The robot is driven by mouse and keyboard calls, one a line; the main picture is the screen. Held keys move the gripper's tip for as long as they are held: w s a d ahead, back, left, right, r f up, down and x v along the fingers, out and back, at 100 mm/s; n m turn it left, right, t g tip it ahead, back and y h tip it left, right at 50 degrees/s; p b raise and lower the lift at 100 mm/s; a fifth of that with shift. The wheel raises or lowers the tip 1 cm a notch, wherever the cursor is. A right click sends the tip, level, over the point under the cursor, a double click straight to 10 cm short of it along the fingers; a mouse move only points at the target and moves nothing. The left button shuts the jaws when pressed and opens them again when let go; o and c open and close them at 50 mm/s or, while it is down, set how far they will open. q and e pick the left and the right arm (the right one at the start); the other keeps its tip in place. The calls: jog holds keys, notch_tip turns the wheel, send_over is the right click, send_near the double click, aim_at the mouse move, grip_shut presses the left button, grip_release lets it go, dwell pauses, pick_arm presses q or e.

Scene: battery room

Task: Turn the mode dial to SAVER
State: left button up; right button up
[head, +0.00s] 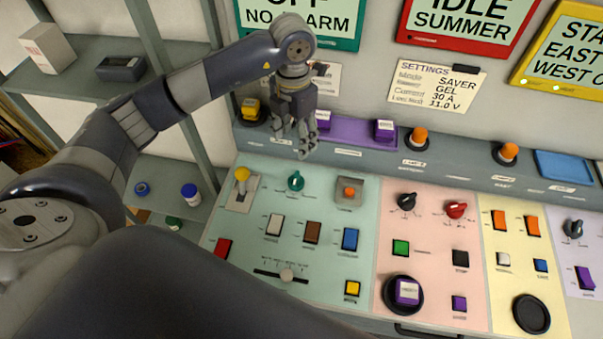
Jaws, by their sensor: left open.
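My left gripper (304,150) points down over the back of the console, open and empty. It is above and behind a teal dial (295,181) on the green panel, apart from it. A black dial (407,202) and a red dial (456,210) sit on the pink panel; another dark dial (573,229) sits at the far right. The dial labels are too small to read, so I cannot tell which is the mode dial. A settings card (437,86) on the wall reads Mode SAVER. My right gripper is out of view.
A yellow-knobbed lever (241,175) stands left of the teal dial, and an orange button (349,192) right of it. Rocker switches and a slider (287,275) lie nearer. A ledge with a purple tray (357,131) and orange lamps (420,136) runs behind. Shelves stand left.

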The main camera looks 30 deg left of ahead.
pick_arm(q)
jog(key=b, duration=0.4)
send_over(296, 177)
notch_tip(296, 177, down, 4)
jog(key=f, duration=0.1)
jog(key=shift+f+b, duration=0.5)
jog(key=shift+f, duration=0.3)
notch_tip(296, 177, down, 9)
jog(key=p, duration=0.3)
jog(key=shift+f, duration=0.55)
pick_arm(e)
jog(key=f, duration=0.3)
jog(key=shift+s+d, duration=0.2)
pick_arm(q)
jog(key=shift+c, duration=0.4)
jog(key=c, duration=1)
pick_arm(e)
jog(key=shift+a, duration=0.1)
